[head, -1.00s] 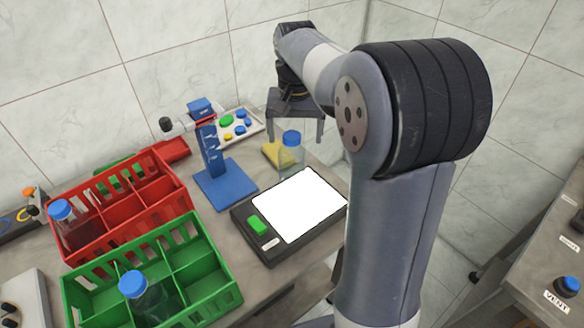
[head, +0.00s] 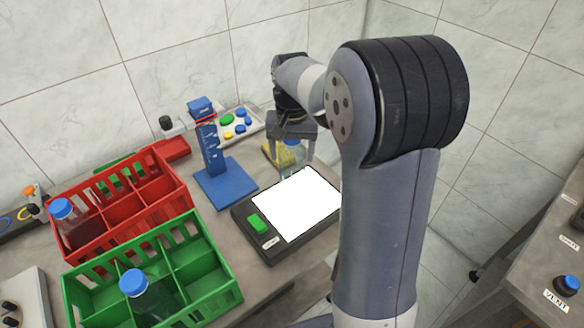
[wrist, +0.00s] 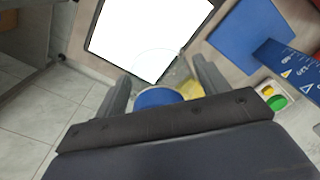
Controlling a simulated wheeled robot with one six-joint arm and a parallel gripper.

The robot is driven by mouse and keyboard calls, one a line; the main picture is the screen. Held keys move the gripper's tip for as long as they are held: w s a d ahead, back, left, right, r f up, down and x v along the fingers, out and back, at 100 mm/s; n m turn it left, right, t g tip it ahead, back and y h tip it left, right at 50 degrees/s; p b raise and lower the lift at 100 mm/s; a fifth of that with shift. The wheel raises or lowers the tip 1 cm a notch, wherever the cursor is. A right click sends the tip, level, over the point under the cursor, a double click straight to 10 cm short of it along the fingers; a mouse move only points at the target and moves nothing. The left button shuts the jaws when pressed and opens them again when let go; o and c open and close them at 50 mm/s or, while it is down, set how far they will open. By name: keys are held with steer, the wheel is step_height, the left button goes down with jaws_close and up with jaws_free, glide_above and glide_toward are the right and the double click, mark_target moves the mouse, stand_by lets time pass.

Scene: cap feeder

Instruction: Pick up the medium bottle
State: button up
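A clear bottle with a blue cap (head: 291,158) stands upright behind the white lit pad. In the wrist view its blue cap (wrist: 160,97) shows between my fingers. My gripper (head: 293,152) points down over this bottle, one finger on each side of the cap. It is open; in the wrist view the fingers (wrist: 163,72) stand apart with gaps beside the cap. Two other blue-capped bottles stand in crates: one in the red crate (head: 61,212), one in the green crate (head: 134,285). I cannot tell the size order surely.
The white lit pad (head: 296,205) has a green button (head: 257,222). A blue stand (head: 227,184) is left of the gripper, with a tray of colored caps (head: 253,127) behind. A yellow item (head: 270,154) lies beside the bottle. The red crate (head: 110,178) and green crate (head: 215,238) fill the left.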

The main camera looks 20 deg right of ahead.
jaws_close()
stand_by(0.6)
steer(key=shift+r, duration=0.15)
